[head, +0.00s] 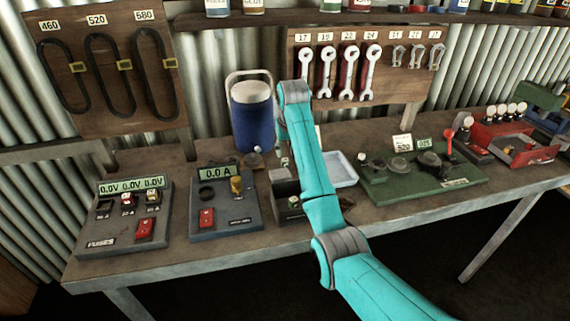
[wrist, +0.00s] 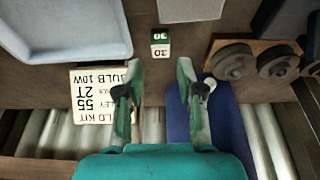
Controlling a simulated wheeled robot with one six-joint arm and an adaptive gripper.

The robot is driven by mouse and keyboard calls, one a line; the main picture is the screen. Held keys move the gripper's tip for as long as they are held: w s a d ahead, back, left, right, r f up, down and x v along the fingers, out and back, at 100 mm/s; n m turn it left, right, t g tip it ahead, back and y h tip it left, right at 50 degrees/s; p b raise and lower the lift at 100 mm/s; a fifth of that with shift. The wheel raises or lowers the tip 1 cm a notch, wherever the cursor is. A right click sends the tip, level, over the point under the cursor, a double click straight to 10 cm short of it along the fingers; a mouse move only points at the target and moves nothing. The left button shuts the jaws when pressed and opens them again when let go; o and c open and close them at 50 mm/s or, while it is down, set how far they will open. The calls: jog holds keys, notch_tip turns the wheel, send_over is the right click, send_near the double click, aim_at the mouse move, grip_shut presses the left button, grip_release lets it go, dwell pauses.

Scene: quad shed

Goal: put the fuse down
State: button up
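The fuse (wrist: 160,44) is a small green block with a white top marked 30. In the wrist view it rests on the brown bench top, ahead of my fingertips and lined up with the gap between them. My gripper (wrist: 158,75) is open, one finger to each side, with nothing between the fingers. The fuse looks clear of both fingers.
A fuse panel (head: 124,222) and an ammeter box (head: 224,212) stand on the bench (head: 180,258) at left. A blue jug (head: 253,118) is behind. A pale tray (wrist: 70,50) lies near the fuse; a printed card (wrist: 93,97) and wheels (wrist: 234,62) flank the gripper.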

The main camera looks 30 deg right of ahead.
aim_at(285, 159)
jog(key=shift+x, duration=2.35)
jog(key=shift+s+a, duration=0.1)
jog(key=shift+s, duration=0.1)
jog(key=c, duration=0.7)
